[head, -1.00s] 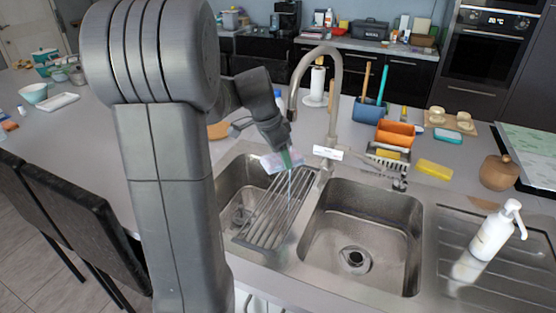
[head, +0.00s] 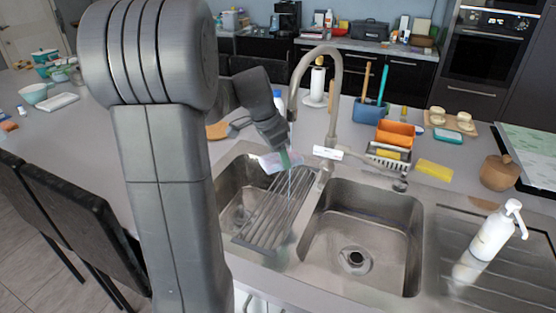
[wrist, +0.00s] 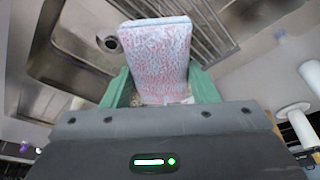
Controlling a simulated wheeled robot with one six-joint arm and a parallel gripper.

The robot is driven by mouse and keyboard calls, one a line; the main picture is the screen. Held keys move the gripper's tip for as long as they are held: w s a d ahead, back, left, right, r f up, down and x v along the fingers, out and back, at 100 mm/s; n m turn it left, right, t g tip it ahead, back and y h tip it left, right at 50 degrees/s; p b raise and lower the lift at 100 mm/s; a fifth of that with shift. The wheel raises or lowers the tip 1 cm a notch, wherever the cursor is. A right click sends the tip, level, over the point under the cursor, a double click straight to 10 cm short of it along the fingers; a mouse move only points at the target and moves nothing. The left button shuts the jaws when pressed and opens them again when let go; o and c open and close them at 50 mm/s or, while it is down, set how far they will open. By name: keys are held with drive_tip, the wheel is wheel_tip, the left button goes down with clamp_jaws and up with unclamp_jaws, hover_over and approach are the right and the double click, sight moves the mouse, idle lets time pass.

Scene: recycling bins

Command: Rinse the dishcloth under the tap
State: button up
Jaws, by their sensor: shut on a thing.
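The dishcloth (head: 272,163), pale with a pink and white pattern, is in my gripper (head: 286,158), above the left sink bowl and its drying rack. In the wrist view the folded cloth (wrist: 155,50) sits between the green fingers of my gripper (wrist: 160,88), which are shut on it. The curved metal tap (head: 337,95) arches over, its spout coming down just above my gripper. A thin pale streak, looking like running water, drops below the cloth onto the rack.
A metal rack (head: 273,212) lies across the left bowl (head: 232,200). The right bowl (head: 362,225) is empty. A white soap bottle (head: 492,232) stands on the drainer. A blue brush holder (head: 370,110), an orange holder (head: 395,132) and a yellow sponge (head: 434,169) are behind the sink.

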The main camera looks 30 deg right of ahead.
drive_tip(key=shift+s+d, duration=0.1)
drive_tip(key=shift+d, duration=0.05)
drive_tip(key=shift+w+a, duration=0.25)
drive_tip(key=shift+a, duration=0.3)
drive_tip(key=s+a+b, duration=0.2)
drive_tip(key=s+a, duration=0.1)
drive_tip(key=s, duration=0.4)
drive_tip(key=shift+s+a+b, duration=0.15)
drive_tip(key=shift+b, duration=0.25)
idle(0.4)
drive_tip(key=shift+r, duration=0.1)
idle(1.0)
